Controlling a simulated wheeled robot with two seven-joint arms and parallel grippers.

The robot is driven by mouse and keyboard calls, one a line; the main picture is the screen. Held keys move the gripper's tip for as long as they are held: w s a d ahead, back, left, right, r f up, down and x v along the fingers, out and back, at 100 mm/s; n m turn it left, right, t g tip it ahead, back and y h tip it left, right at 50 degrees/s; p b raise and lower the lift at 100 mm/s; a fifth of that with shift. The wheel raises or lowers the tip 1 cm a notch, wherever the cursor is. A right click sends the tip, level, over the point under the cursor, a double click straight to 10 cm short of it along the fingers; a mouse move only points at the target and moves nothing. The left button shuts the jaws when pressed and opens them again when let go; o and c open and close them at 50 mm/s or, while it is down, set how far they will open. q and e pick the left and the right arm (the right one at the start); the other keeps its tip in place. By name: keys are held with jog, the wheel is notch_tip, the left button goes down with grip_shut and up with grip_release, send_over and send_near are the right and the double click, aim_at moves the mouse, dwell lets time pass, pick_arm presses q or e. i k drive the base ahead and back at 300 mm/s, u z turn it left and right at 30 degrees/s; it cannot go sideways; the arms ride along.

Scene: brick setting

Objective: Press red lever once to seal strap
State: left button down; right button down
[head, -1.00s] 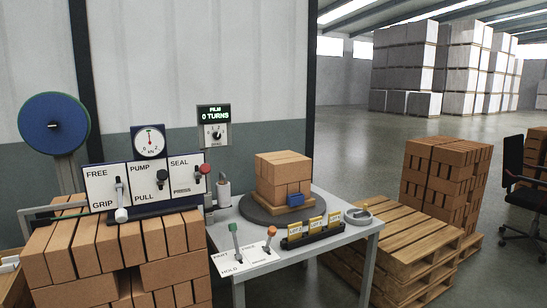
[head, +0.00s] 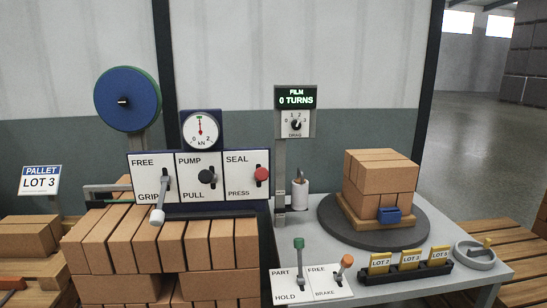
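The red lever (head: 262,174) is a red knob on the SEAL / PRESS panel (head: 242,188), the right one of three white panels behind the brick stack. The knob stands about mid-height, between the SEAL and PRESS words. Left of it are a black knob (head: 206,175) on the PUMP / PULL panel and a white-ended lever (head: 158,216) pointing down at GRIP. A gauge (head: 200,131) marked kN sits above the panels. The strap cannot be clearly made out. Neither of my grippers is in the head view.
Bricks (head: 150,245) are stacked below the panels. The grey table (head: 300,232) at right holds a turntable (head: 330,218) with bricks, a green lever (head: 299,245), an orange lever (head: 346,262), lot cards (head: 410,258) and a round dish (head: 475,257). A display reads 0 TURNS (head: 296,98).

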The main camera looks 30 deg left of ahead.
aim_at(262, 173)
jog(key=u, duration=0.6)
jog(key=i, duration=0.85)
jog(key=u, duration=0.7)
